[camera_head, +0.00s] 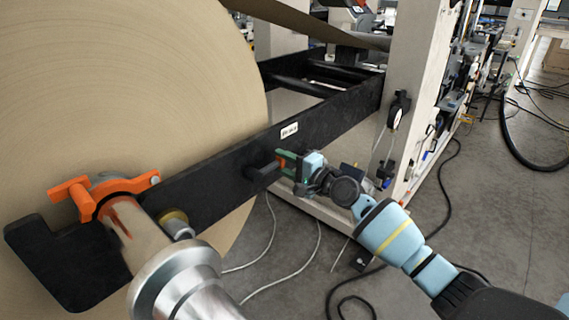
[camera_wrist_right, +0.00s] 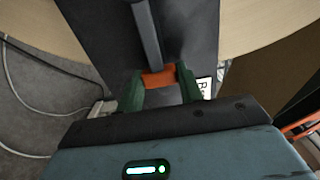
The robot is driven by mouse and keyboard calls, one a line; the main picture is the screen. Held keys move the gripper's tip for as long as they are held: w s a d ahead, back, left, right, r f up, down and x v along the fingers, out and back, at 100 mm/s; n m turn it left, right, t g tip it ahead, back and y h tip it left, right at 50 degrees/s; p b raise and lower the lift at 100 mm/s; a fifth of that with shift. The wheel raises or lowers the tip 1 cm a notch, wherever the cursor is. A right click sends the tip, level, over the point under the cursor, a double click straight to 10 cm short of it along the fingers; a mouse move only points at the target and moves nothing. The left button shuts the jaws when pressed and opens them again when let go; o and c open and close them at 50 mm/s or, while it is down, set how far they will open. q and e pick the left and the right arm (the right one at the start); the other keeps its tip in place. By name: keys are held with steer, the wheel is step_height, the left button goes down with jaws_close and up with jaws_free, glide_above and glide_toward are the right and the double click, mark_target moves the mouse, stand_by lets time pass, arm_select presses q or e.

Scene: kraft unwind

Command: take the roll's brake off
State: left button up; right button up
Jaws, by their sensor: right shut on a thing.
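The brake lever (camera_head: 262,172) is a dark bar with an orange end, on the side of the black roll arm (camera_head: 225,180). In the right wrist view the lever (camera_wrist_right: 147,35) runs up from its orange tip (camera_wrist_right: 158,78). My right gripper (camera_head: 287,165) is shut on that orange tip, with one green finger on each side; it also shows in the wrist view (camera_wrist_right: 159,85). A white label (camera_head: 289,130) is on the black arm just above the lever. The large kraft paper roll (camera_head: 130,90) fills the left. My left gripper is not in view.
An orange clamp (camera_head: 110,190) sits around the roll's shaft, with a silver chuck (camera_head: 175,280) in front. A beige machine post (camera_head: 415,90) stands right of the arm. Cables (camera_head: 450,185) lie on the grey floor, which is otherwise mostly open at the right.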

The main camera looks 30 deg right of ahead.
jaws_close()
